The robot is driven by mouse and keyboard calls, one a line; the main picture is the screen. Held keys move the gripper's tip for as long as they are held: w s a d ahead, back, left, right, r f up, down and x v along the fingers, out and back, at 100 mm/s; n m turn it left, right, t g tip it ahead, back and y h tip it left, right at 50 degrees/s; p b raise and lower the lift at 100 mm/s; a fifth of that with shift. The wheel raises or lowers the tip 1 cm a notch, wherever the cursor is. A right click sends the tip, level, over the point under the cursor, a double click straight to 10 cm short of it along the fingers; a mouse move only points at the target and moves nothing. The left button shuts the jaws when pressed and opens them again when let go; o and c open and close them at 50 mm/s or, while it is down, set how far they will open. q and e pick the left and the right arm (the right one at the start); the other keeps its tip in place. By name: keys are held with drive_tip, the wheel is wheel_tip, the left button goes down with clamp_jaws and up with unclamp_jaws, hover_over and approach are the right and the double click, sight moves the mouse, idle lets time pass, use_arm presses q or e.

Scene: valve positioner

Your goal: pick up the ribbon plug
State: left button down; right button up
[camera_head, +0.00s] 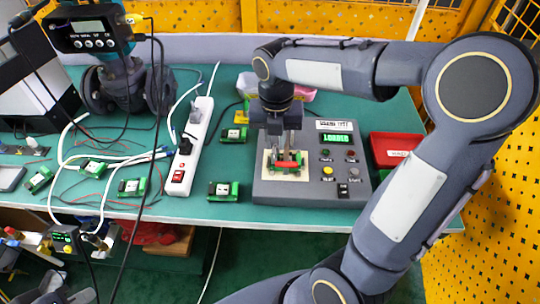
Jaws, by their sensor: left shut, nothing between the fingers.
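My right gripper (285,152) points down over the pale square nest (270,172) of the grey test station. Its fingers are close to a green board with a red part (289,164) in that nest. The red part may be the ribbon plug, but it is too small to be sure. I cannot tell whether the fingers touch or grip anything. The station's display (335,139) is lit green. A grey shape at the bottom left edge looks like my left gripper (62,291), shut and empty, below the bench front.
Several green modules (223,191) lie on the teal bench among loose cables. A white power strip (190,150) stands left of the station. A red tray (396,149) is to its right. A valve with a positioner (93,42) stands at the back left.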

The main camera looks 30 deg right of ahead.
sight(274, 157)
wheel_tip(274, 157, down, 5)
drive_tip(key=shift+s+a+f, duration=0.1)
drive_tip(key=shift+a, duration=0.05)
clamp_jaws()
drive_tip(key=shift+r, duration=0.2)
